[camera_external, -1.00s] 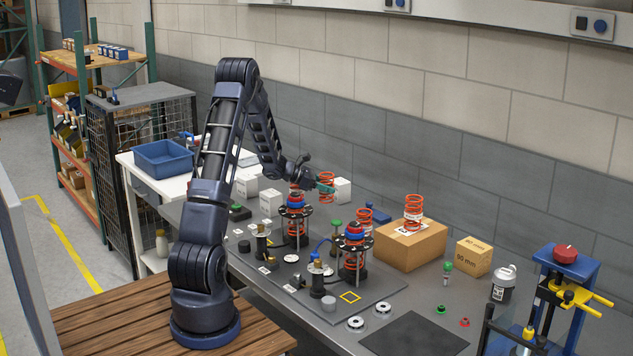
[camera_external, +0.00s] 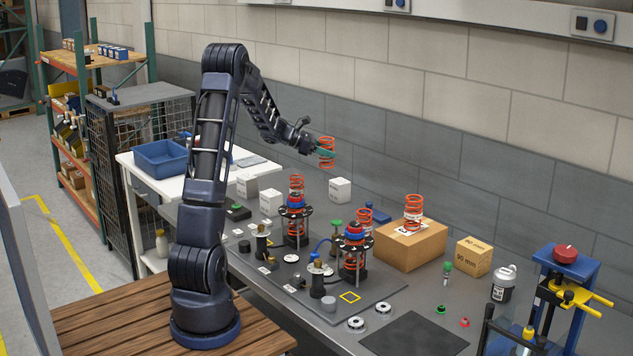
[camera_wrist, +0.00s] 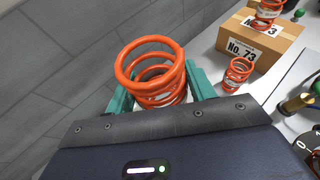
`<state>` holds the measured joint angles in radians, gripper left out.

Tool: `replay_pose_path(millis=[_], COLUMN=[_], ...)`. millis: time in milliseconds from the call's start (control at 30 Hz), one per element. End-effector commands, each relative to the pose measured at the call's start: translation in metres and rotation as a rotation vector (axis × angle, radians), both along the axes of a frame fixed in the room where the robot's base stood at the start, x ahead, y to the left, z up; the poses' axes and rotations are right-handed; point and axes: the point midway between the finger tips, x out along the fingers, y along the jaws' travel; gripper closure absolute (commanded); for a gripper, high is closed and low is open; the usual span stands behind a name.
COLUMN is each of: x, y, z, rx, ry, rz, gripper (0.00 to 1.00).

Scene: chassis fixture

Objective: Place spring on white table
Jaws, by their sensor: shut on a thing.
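My gripper (camera_external: 318,149) is shut on an orange coil spring (camera_external: 327,153) and holds it in the air above the back of the grey bench, near the wall. In the wrist view the spring (camera_wrist: 150,71) sits between the green fingers of my gripper (camera_wrist: 160,92). The white table (camera_external: 128,160) stands at the left end of the bench, left of the held spring. A blue bin (camera_external: 160,158) and a flat grey item stand on it.
White boxes (camera_external: 340,190) stand on the bench below the held spring. Two fixtures with springs (camera_external: 354,250) stand on a dark plate. More orange springs stand on the bench and on a cardboard box (camera_external: 410,246). A mesh cage (camera_external: 140,130) stands behind the white table.

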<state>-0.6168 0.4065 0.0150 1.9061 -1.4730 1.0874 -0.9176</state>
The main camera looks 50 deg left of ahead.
Motion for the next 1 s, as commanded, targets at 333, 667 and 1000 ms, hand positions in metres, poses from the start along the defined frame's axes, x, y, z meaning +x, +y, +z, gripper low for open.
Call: replay_pose_path(millis=[333,667,1000], x=[0.007,-0.006,-0.047], y=[0.099,0.240,0.380], z=[-0.001,-0.003,-0.006], rx=[0.008,0.013,0.013], ry=[0.008,0.017,0.020], rz=[0.138,0.335,0.535], gripper=[0.82,0.82,0.82])
